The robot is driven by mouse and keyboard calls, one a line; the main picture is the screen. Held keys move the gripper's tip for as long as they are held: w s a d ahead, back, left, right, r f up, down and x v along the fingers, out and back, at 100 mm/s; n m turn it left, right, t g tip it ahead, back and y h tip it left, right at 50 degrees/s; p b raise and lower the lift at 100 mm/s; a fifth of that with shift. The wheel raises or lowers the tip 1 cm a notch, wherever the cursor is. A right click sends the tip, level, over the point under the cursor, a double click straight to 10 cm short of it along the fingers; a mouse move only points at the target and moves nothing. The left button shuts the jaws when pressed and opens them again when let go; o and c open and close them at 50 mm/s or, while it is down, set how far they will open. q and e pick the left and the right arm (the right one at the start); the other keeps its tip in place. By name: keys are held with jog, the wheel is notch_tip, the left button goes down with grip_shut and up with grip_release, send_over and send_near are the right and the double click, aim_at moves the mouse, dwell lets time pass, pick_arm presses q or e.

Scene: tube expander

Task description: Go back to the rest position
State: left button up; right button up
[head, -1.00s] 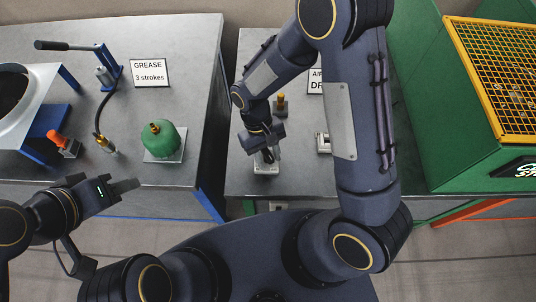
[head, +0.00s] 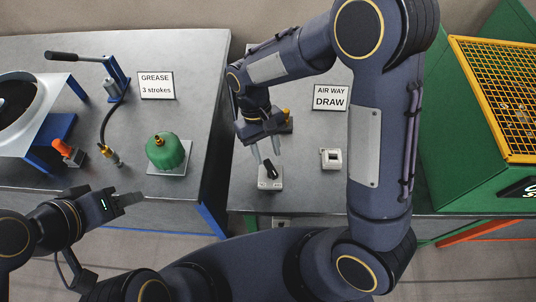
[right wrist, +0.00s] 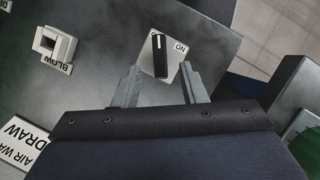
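My right gripper (head: 266,152) is above the right-hand table, just behind a pale plate with a black switch lever (head: 268,172). In the right wrist view its two fingers (right wrist: 158,88) are spread apart with nothing between them. The switch lever (right wrist: 160,55) is beyond the fingertips, on a plate marked "ON". My left gripper (head: 130,200) is at the lower left, in front of the left table's edge. It holds nothing that I can see, and the gap between its fingers is not clear from this angle.
The left table holds a green canister (head: 166,151), a grease pump (head: 112,85), an orange-tipped part (head: 66,150) and a "GREASE" sign (head: 156,86). The right table holds a white square block (head: 330,158) and an "AIR WAY DRAW" sign (head: 330,97). A green machine with a yellow grille (head: 510,95) stands right.

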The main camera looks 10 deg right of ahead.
dwell(0.5)
jog(key=s+d+r+m+t+y, duration=0.4)
jog(key=s+d+r+t, duration=0.5)
jog(key=r, duration=0.5)
jog(key=shift+s+d+m+t+y, duration=0.3)
jog(key=shift+s+d+t+y, duration=0.15)
jog(key=shift+s+d, duration=1.05)
jog(key=shift+s+a, duration=0.25)
